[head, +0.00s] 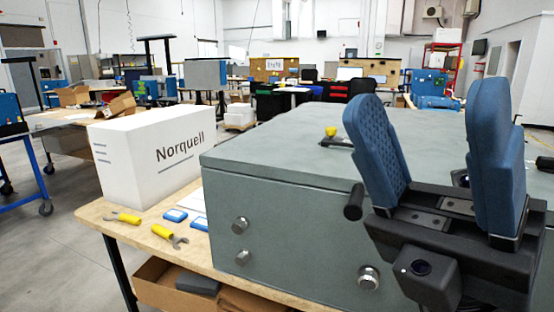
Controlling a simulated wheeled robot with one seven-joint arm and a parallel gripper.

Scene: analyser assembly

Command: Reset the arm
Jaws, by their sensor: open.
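My gripper (430,145) is at the right of the head view, with two blue padded fingers pointing up on a black base. The fingers stand wide apart with nothing between them. It is in front of a large grey-green metal case (270,190) and hides part of the case's right side. I cannot tell how far it is from the case. The rest of my arm is out of view.
The case stands on a wooden workbench (95,215). A small yellow-topped object (331,131) lies on the case. A cardboard box (160,290) is below.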

